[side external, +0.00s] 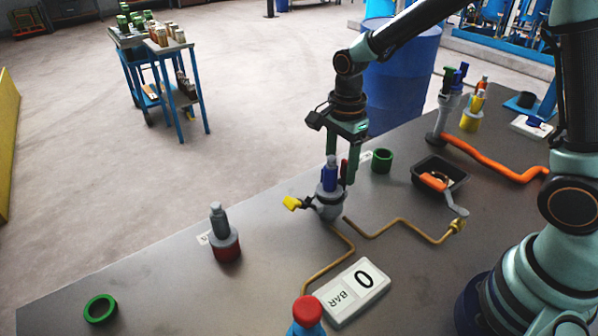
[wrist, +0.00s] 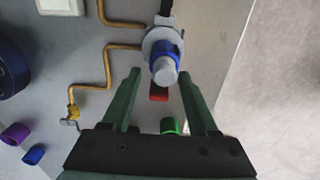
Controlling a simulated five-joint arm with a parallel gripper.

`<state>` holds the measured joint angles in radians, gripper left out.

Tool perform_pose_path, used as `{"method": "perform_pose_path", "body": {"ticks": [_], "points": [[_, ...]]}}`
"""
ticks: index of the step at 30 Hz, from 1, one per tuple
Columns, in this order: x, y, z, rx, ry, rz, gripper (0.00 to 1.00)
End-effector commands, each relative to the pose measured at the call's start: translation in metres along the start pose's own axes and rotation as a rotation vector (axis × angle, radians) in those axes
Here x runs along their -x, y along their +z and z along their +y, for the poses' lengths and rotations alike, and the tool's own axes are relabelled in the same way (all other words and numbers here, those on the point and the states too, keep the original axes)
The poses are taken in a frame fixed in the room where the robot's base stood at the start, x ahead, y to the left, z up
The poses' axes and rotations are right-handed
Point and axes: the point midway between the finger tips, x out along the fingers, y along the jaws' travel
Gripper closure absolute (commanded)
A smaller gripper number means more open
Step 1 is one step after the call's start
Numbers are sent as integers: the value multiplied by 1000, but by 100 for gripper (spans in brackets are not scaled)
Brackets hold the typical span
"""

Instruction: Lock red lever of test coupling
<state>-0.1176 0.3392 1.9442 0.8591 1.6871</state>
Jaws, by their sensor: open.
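The test coupling has a grey body (side external: 328,206) and a blue upper part (side external: 329,177), and stands upright on the table. Its red lever (side external: 345,170) shows as a narrow piece beside the blue part, seemingly pointing up. In the wrist view the red lever (wrist: 158,94) is a short red block just below the coupling's grey tip (wrist: 164,73). My gripper (side external: 342,168) is above the coupling, pointing down, fingers apart. In the wrist view my gripper (wrist: 158,78) has the red lever between its two green fingers, with gaps on both sides.
A gauge (side external: 353,291) reads 0 BAR. A grey-and-red fitting (side external: 225,240) stands left.

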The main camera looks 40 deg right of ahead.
Motion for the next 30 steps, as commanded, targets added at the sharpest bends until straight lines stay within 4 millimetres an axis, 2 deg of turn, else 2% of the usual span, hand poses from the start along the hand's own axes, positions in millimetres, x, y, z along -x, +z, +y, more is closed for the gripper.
{"method": "perform_pose_path", "body": {"ticks": [5, 18, 24, 30], "points": [[14, 0, -1, -1, -4, -1, 40], [98, 0, -1, 0, -5, -1, 40], [117, 0, 0, 0, -2, 0, 40], [121, 0, 0, 0, 0, 0, 40]]}}
